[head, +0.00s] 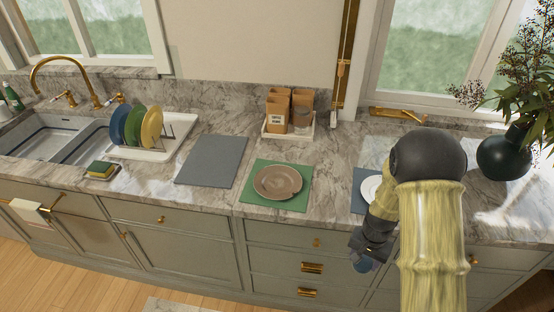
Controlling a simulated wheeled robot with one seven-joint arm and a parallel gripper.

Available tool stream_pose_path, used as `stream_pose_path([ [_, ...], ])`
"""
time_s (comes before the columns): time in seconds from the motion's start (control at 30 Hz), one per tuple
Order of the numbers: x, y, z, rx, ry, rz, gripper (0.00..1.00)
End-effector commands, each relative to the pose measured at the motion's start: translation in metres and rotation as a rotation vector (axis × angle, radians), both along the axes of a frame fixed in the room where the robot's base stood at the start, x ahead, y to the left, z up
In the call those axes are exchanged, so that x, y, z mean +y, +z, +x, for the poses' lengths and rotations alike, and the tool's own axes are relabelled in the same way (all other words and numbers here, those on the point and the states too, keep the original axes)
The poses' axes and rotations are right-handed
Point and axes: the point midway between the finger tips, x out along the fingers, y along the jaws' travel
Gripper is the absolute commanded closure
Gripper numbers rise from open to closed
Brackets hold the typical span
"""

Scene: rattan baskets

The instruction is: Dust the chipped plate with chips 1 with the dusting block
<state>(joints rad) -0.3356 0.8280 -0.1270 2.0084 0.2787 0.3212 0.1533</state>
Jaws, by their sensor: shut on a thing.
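My gripper (364,254) hangs in front of the counter's front edge, at the right of the middle in the head view. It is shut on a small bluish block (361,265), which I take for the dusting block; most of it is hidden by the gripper. A brown plate (278,182) lies on a green mat (248,194), left of and beyond my gripper. A white plate (370,188) lies on a dark blue mat (357,201), partly hidden behind my arm. Chips are too small to make out, so I cannot tell which is the chipped plate.
A bare grey mat (211,160) lies left of the green one. A rack with coloured plates (151,127), a yellow-green sponge (101,169) and a sink stand at the left. Cardboard boxes (277,113) stand behind. A dark vase (504,153) stands at the right.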

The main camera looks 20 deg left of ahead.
Motion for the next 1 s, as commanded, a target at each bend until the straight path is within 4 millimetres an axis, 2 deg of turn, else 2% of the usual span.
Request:
stream_pose_path([
  [0.03, -0.019, -0.010, 0.002, 0.003, 0.012, 0.000, 0.65],
  [0.1, -0.043, -0.023, 0.004, 0.005, 0.048, 0.001, 0.65],
  [0.2, -0.074, -0.041, 0.004, 0.006, 0.101, 0.004, 0.65],
  [0.3, -0.094, -0.052, 0.003, 0.004, 0.141, 0.005, 0.65],
  [0.47, -0.104, -0.057, 0.003, 0.001, 0.169, 0.007, 0.65],
  [1.0, -0.100, -0.057, 0.003, 0.001, 0.176, 0.006, 0.65],
])
